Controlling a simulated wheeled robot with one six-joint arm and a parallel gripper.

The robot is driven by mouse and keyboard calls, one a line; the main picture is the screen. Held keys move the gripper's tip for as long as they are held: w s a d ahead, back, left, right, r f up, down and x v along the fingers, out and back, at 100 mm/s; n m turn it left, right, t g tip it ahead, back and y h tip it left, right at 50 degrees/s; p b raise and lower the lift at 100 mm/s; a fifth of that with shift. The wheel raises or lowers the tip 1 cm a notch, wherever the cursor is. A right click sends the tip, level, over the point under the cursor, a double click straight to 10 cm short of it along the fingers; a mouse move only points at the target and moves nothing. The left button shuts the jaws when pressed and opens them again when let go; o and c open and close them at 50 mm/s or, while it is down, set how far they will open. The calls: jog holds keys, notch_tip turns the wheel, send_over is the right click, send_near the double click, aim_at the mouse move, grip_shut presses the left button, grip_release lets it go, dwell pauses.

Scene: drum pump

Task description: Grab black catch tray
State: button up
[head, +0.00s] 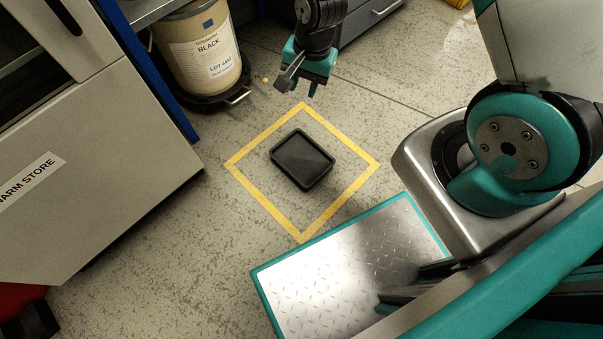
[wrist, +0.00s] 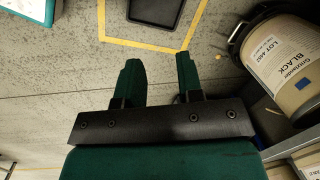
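The black catch tray (head: 302,159) lies flat on the floor inside a yellow taped square (head: 250,189) in the head view. It is a shallow rectangular tray with a raised rim and looks empty. In the wrist view the tray (wrist: 156,12) shows at the top edge, partly cut off. My gripper (head: 299,88) is above the floor beyond the far corner of the square, apart from the tray. In the wrist view its two green fingers (wrist: 160,75) are spread with only floor between them.
A drum labelled BLACK (head: 199,50) stands on a dark wheeled base (head: 215,100) left of my gripper. A grey cabinet marked WARM STORE (head: 90,170) fills the left. A grey drawer unit (head: 368,18) stands behind my gripper. The floor around the tray is clear.

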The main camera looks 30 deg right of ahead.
jog(key=s+d+f+m+h+b, duration=0.15)
jog(key=f+b, duration=0.25)
jog(key=f, duration=0.6)
jog(key=s+d+f+m+b, duration=0.1)
jog(key=d+f+m+b, duration=0.15)
jog(key=f, duration=0.65)
jog(key=s+d+f+m+b, duration=0.15)
jog(key=f+b, duration=0.25)
jog(key=f, duration=0.6)
jog(key=b, duration=0.7)
send_over(321, 174)
notch_tip(321, 174, down, 12)
jog(key=r, duration=0.1)
notch_tip(321, 174, down, 6)
jog(key=b, duration=0.5)
jog(key=shift+f, duration=0.25)
jog(key=shift+r, duration=0.15)
grip_shut()
